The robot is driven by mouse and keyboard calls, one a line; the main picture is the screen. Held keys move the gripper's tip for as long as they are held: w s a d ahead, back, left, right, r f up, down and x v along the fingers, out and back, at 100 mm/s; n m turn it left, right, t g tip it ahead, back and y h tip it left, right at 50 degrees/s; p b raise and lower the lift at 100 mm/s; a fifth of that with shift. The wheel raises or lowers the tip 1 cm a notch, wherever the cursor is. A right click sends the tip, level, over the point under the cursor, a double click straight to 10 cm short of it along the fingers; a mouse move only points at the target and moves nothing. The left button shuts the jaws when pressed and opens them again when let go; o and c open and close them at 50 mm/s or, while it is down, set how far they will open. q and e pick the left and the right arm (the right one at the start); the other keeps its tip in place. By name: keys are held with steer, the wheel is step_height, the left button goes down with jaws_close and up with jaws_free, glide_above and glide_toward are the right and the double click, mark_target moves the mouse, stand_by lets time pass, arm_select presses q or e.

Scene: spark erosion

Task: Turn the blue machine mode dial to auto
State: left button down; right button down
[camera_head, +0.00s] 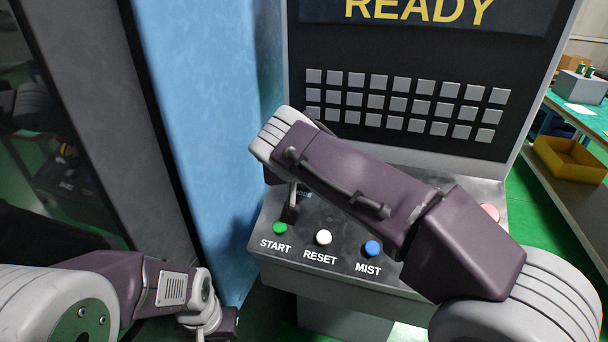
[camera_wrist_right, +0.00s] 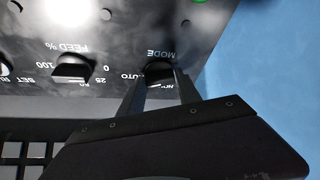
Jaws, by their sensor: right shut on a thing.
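The mode dial (camera_wrist_right: 158,71) is a dark knob on the control panel, under the upside-down MODE label in the right wrist view. My right gripper (camera_wrist_right: 160,82) is shut on it, one finger on each side. The AUTO marking shows just left of the fingers; the other marking is partly covered. In the head view my right gripper (camera_head: 290,212) points down at the panel beside the MODE label, and the dial is hidden behind it and the arm. My left arm (camera_head: 165,285) is at the lower left; its fingers are out of view.
The panel has a green START button (camera_head: 280,228), a white RESET button (camera_head: 323,237) and a blue MIST button (camera_head: 373,248). A FEED % knob (camera_wrist_right: 72,68) sits beside the dial. A keypad (camera_head: 405,105) and READY screen (camera_head: 420,12) rise behind. The blue machine wall (camera_head: 205,120) stands left.

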steer(key=c, duration=0.8)
jaws_free()
steer(key=shift+c, duration=0.2)
steer(key=v, duration=0.9)
steer(key=shift+p, duration=0.45)
